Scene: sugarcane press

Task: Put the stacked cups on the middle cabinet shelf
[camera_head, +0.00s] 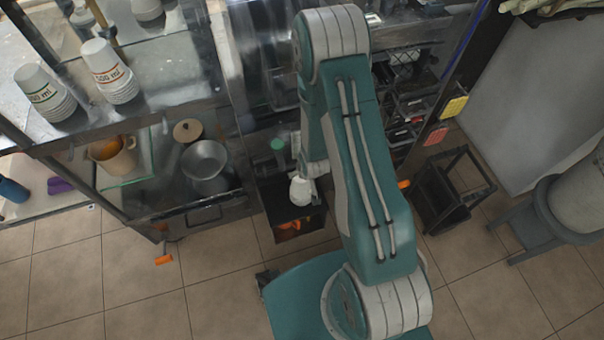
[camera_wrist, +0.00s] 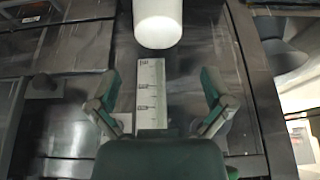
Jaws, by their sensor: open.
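A white cup or cup stack (camera_wrist: 158,22) shows at the top of the wrist view, beyond my gripper (camera_wrist: 160,102). In the head view a white rounded thing (camera_head: 301,190) beside my wrist may be the same cups; my fingers are mostly hidden there by the arm. Two stacks of white cups with printed marks, one left (camera_head: 45,93) and one right (camera_head: 109,71), stand on the cabinet's top at upper left. Below them is a glass cabinet shelf (camera_head: 128,184).
An orange-brown pot (camera_head: 113,155) and a metal pot (camera_head: 206,167) stand in the cabinet. A green-lidded container (camera_head: 279,148) is left of my arm. A black frame stand (camera_head: 452,190) and a grey stool (camera_head: 530,222) stand right. Tiled floor (camera_head: 60,265) is open at lower left.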

